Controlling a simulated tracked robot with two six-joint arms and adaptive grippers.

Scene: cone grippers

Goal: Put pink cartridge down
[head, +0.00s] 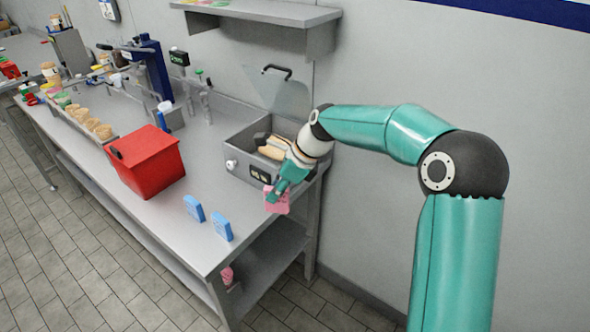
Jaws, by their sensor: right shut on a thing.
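The pink cartridge (276,204) is in my right gripper (277,192), near the right end of the counter. The teal fingers are shut on its top, and it hangs below them in front of the grey box machine. I cannot tell whether its lower edge touches the counter. Another pink item (227,276) shows low down by the lower shelf, partly hidden by the counter's front edge. My left gripper does not show.
The steel counter (235,250) has bare room around the blue cartridges. A red bin (146,163) stands to their left. The grey machine (240,150) with its lid raised holds tan items. Several cups and a blue stand (150,65) are farther back, and a wall shelf (262,12) is above.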

